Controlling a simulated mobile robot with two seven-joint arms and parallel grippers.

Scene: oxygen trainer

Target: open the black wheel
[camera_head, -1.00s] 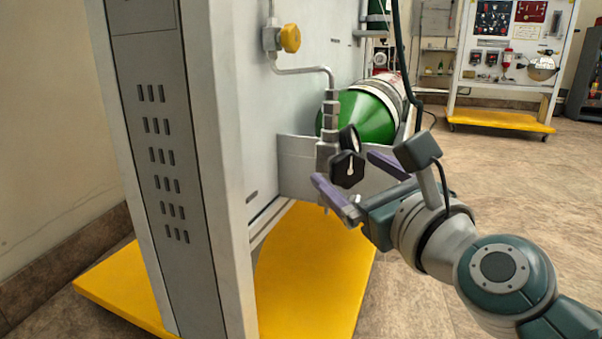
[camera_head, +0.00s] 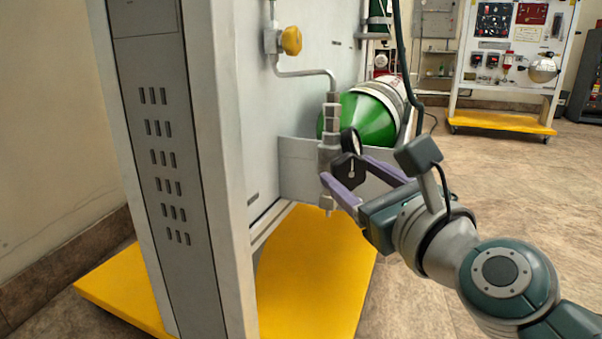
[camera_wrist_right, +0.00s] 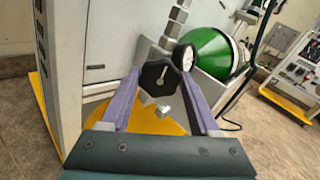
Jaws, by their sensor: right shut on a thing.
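The black wheel (camera_head: 348,168) is a small lobed knob with a pale pointer mark, on the metal valve fitting in front of the green cylinder. My right gripper (camera_head: 346,172) has its purple fingers on either side of the wheel and is shut on it. In the right wrist view the wheel (camera_wrist_right: 157,77) sits between the tips of the right gripper (camera_wrist_right: 158,82). A round gauge (camera_head: 351,140) is just above the wheel, close to the fingers. My left gripper is not in view.
The green cylinder (camera_head: 362,120) lies behind the fitting in a grey bracket. A yellow knob (camera_head: 291,41) is on the pipe higher up. The grey cabinet (camera_head: 170,130) stands at left on a yellow base (camera_head: 310,280). Floor at right is open.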

